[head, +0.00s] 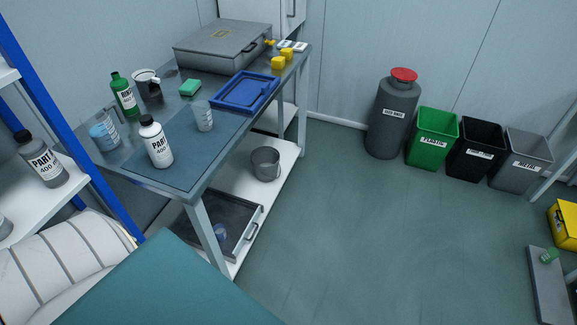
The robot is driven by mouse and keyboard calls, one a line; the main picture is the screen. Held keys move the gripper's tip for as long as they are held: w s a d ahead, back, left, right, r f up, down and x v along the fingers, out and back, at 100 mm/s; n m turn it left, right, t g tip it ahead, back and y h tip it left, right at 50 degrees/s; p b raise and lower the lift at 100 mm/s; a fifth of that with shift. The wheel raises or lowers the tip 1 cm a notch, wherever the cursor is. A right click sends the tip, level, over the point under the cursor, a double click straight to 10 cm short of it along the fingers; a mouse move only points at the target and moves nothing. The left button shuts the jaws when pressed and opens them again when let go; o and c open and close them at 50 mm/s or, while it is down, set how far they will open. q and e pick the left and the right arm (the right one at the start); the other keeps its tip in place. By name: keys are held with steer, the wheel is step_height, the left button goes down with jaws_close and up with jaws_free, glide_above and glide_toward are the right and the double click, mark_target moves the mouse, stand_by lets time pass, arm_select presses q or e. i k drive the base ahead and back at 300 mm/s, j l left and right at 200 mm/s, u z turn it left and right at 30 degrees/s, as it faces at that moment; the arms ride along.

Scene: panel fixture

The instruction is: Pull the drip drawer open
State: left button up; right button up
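A grey, shallow tray-like drawer (249,226), which I take for the drip drawer, is at the lower level of the workbench (212,172), near its front leg. Its light front rim carries a small dark bar handle (252,233) facing right toward the open floor. Its dark inside shows from above, with a small bluish item (220,232) in it, partly behind the bench leg. How far the drawer is pulled out I cannot tell. Neither gripper is in view, and nothing touches the handle.
Bottles, beakers, a blue tray (245,92) and a grey case (223,46) stand on the bench top. A grey bucket (266,164) is on the lower shelf. Bins (432,138) line the back wall. The floor (370,220) right of the bench is clear.

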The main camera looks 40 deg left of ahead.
mark_target(239, 218)
steer(key=i+u, duration=0.15)
steer(key=i, duration=0.35)
steer(key=i+l+u, duration=0.2)
steer(key=i, duration=0.3)
steer(key=i+l+u, duration=0.15)
steer(key=i, duration=0.35)
